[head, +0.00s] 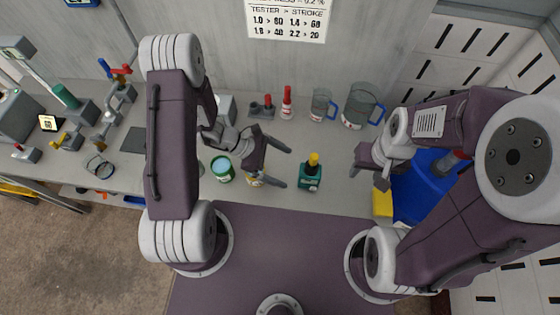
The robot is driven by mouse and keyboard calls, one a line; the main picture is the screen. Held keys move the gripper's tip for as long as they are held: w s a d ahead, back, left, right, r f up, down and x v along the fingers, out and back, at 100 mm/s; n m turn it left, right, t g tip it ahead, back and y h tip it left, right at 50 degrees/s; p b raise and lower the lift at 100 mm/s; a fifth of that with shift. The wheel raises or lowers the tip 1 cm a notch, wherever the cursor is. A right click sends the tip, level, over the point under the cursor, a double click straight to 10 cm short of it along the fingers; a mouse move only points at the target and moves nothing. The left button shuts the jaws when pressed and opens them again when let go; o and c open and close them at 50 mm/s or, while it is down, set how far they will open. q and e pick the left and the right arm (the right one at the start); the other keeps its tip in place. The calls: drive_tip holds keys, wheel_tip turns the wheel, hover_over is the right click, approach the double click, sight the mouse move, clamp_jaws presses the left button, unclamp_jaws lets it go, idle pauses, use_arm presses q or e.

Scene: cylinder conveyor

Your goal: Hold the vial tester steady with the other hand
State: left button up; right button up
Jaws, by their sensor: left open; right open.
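A teal box-shaped device with a yellow top (311,172), which looks like the vial tester, stands upright on the grey bench between my two grippers. My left gripper (287,167) is open, to the left of the device, with its fingers pointing towards it. No contact with the device shows. My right gripper (367,180) is open and empty, to the right of the device with a clear gap. A small yellow and white item (256,180) is partly hidden below my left gripper.
A green can (222,168) stands left of my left gripper. A red-topped bottle (287,103) and two clear jugs (322,105) (361,106) stand at the back. A blue bin (417,190) is at the right.

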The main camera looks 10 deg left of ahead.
sight(303, 174)
use_arm(q)
drive_tip(key=b+x, duration=0.1)
drive_tip(key=x, duration=0.1)
drive_tip(key=b+x, duration=0.1)
drive_tip(key=x, duration=0.1)
drive_tip(key=b+x, duration=0.2)
drive_tip(key=shift+w+f, duration=0.35)
drive_tip(key=shift+f, duration=0.15)
drive_tip(key=b+x, duration=0.2)
drive_tip(key=shift+w+d+f, duration=0.2)
drive_tip(key=shift+w+f, duration=0.05)
drive_tip(key=shift+d+f+b, duration=0.15)
drive_tip(key=shift+d+b, duration=0.05)
drive_tip(key=shift+b, duration=0.1)
drive_tip(key=shift+d, duration=0.3)
drive_tip(key=shift+s, duration=0.1)
use_arm(e)
wheel_tip(303, 174, down, 8)
drive_tip(key=w, duration=0.1)
drive_tip(key=shift+w+a+r, duration=0.15)
drive_tip(key=shift+a+r, duration=0.05)
drive_tip(key=shift+r, duration=0.05)
use_arm(q)
drive_tip(key=c, duration=1.8)
